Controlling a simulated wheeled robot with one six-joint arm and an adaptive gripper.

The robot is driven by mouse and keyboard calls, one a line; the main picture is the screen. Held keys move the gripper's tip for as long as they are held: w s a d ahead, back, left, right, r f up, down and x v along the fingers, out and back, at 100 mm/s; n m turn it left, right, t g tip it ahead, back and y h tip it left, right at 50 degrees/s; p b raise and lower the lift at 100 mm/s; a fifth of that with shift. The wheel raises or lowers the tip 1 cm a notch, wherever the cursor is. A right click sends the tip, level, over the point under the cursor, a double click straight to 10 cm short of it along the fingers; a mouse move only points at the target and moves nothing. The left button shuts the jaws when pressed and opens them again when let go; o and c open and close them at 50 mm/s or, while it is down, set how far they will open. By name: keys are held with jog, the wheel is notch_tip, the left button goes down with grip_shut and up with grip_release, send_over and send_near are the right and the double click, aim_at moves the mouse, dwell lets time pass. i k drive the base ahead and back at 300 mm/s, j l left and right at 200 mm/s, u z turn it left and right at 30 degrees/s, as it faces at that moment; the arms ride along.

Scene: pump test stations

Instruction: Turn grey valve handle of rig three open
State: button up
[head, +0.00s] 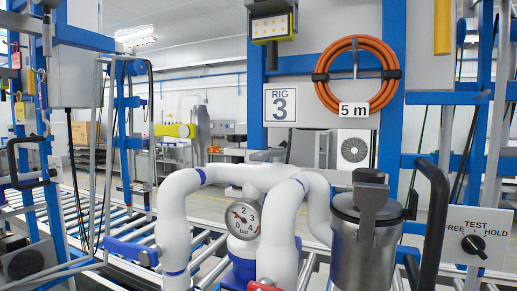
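The rig three sign (280,105) hangs on a grey panel between blue posts. Below it stand white pipes (182,205) with blue bands and a round pressure gauge (243,217). A steel canister (352,250) stands to their right. A dark grey handle-like part (371,199) sits over the canister's top and front; I cannot tell for certain that it is the valve handle. Another low grey part (267,155) shows behind the pipes. A blue lever (130,250) is at the lower left, and a red part (263,286) is at the bottom edge. My gripper is not in view.
A white plate (477,238) with a black TEST, FREE and HOLD knob is at the right. A black curved bar (434,220) stands before it. Roller rails (110,215) run behind the pipes. An orange hose coil (356,76) hangs above. Open floor shows further back.

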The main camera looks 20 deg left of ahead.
aim_at(277, 153)
jog(key=i+j+u, duration=0.1)
jog(key=j+u, duration=0.15)
jog(key=i+j+u, duration=0.1)
jog(key=j+u, duration=0.15)
jog(key=j, duration=0.2)
jog(key=j+z, duration=0.25)
jog(key=j, duration=0.3)
jog(key=j+z, duration=0.3)
jog(key=j, duration=0.2)
jog(key=i, duration=0.6)
jog(key=k, duration=1.1)
